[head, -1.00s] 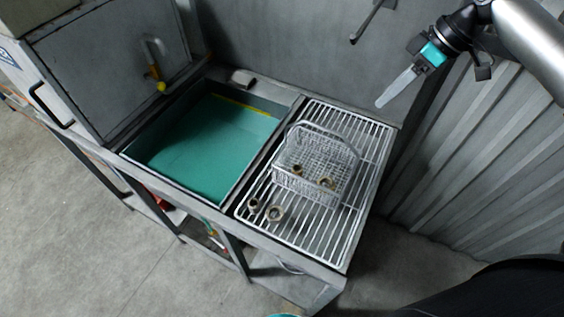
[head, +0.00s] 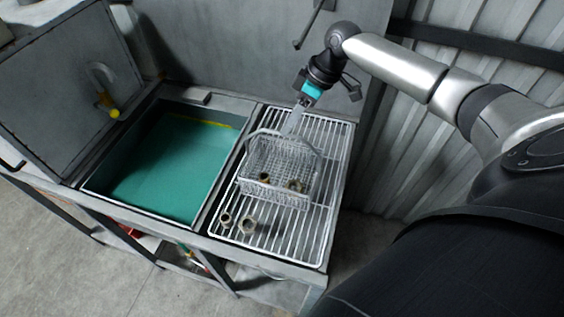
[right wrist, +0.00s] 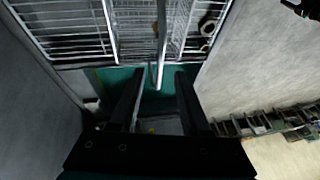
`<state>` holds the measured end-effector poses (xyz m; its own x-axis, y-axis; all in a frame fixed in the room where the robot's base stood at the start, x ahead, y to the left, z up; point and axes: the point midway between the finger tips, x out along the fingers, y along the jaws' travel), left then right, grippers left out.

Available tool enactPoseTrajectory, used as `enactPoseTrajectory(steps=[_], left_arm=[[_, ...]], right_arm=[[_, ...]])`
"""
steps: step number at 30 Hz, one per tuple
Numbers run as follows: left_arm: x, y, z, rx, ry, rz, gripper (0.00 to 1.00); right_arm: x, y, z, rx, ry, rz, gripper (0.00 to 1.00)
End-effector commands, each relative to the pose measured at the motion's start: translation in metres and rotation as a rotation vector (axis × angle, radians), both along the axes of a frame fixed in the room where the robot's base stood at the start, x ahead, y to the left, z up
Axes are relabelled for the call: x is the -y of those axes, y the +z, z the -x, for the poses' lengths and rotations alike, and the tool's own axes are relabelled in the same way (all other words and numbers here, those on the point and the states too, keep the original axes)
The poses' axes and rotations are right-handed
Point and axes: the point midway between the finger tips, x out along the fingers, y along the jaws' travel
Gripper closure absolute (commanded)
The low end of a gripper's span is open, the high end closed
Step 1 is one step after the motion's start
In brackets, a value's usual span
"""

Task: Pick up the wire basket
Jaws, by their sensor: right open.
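The wire basket (head: 272,158) stands upright on the slatted rack, its handle arched up over it. Brass-coloured fittings (head: 296,186) lie in it. My right gripper (head: 292,124) is open and points down at the handle, at the basket's far side. In the right wrist view the gripper (right wrist: 159,74) has its two dark fingers apart, with the handle (right wrist: 157,72) showing between or just beyond their tips. I cannot tell whether they touch. The basket mesh (right wrist: 137,22) shows at the top there. My left gripper is not in view.
Two loose fittings (head: 248,226) lie on the rack (head: 290,245) in front of the basket. Left of the rack is an open sink with a green bottom (head: 165,165) and a raised lid (head: 60,85). A grey panel (head: 230,50) stands behind.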

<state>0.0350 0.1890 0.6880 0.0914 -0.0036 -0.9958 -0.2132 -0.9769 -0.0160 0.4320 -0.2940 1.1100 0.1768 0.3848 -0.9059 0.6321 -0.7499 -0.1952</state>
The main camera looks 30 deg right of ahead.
Motion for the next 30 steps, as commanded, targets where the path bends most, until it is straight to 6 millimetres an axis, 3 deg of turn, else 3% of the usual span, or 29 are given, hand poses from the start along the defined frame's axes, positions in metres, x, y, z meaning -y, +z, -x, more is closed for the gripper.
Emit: enactPoseTrajectory(steps=[12, 30], left_arm=[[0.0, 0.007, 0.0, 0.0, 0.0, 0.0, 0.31], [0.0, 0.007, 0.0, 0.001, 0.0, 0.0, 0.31]], right_arm=[[-0.019, -0.045, -0.01, -0.001, 0.0, -0.001, 0.53], [-0.019, -0.049, -0.01, -0.001, 0.0, 0.001, 0.53]])
